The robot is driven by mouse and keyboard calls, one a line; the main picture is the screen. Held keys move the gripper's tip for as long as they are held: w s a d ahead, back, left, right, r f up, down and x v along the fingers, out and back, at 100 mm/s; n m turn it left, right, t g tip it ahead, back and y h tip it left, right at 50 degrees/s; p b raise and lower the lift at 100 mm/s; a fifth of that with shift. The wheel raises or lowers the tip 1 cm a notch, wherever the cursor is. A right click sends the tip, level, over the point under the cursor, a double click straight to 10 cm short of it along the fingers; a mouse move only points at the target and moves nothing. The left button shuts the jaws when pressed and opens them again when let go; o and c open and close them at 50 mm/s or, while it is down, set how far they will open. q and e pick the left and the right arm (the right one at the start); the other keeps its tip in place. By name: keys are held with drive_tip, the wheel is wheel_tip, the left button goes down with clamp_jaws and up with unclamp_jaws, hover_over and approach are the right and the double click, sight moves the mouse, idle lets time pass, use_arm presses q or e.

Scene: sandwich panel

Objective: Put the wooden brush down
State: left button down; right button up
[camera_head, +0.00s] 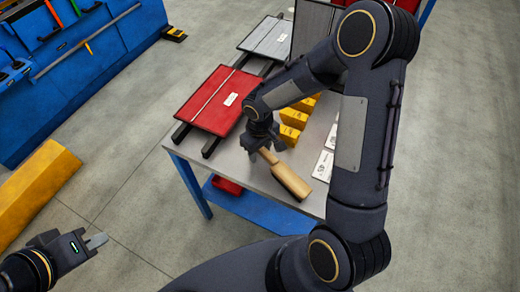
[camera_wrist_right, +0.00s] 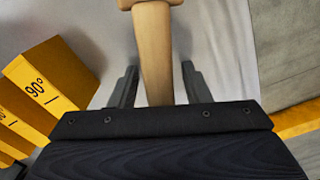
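The wooden brush (camera_head: 285,173) lies on the grey table (camera_head: 240,172) near its front edge, its handle toward my right gripper (camera_head: 266,151). The right wrist view shows the brush's handle (camera_wrist_right: 154,50) running between the fingers of my right gripper (camera_wrist_right: 159,68). The fingers stand apart, with a gap visible on the right side of the handle. The brush's wide end is mostly out of that view. My left gripper (camera_head: 95,241) is empty at the lower left, away from the table; its finger opening cannot be made out.
Yellow angle blocks (camera_head: 292,117) marked 90° stand just behind the brush; one block (camera_wrist_right: 40,85) shows left in the wrist view. A red panel (camera_head: 215,98) on dark rails lies to the left. White cards (camera_head: 323,165) lie right of the brush. A blue lower shelf (camera_head: 255,207) is below.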

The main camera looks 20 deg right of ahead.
wheel_tip(320, 180, up, 12)
drive_tip(key=shift+f+p, duration=0.15)
drive_tip(key=shift+p, duration=0.35)
drive_tip(key=s+r+m+t+y, duration=0.1)
drive_tip(key=s+r+t, duration=0.1)
drive_tip(key=s, duration=0.4)
drive_tip(key=s+d+r+m+t+y, duration=0.1)
drive_tip(key=s+r+m, duration=0.1)
drive_tip(key=s+r, duration=0.2)
drive_tip(key=s+r+m+t+y, duration=0.1)
drive_tip(key=s+r, duration=0.3)
drive_tip(key=s, duration=0.5)
drive_tip(key=shift+d+m+t+y, duration=0.2)
drive_tip(key=shift+m+t+y, duration=0.2)
drive_tip(key=shift+m+t, duration=0.35)
drive_tip(key=shift+o, duration=0.5)
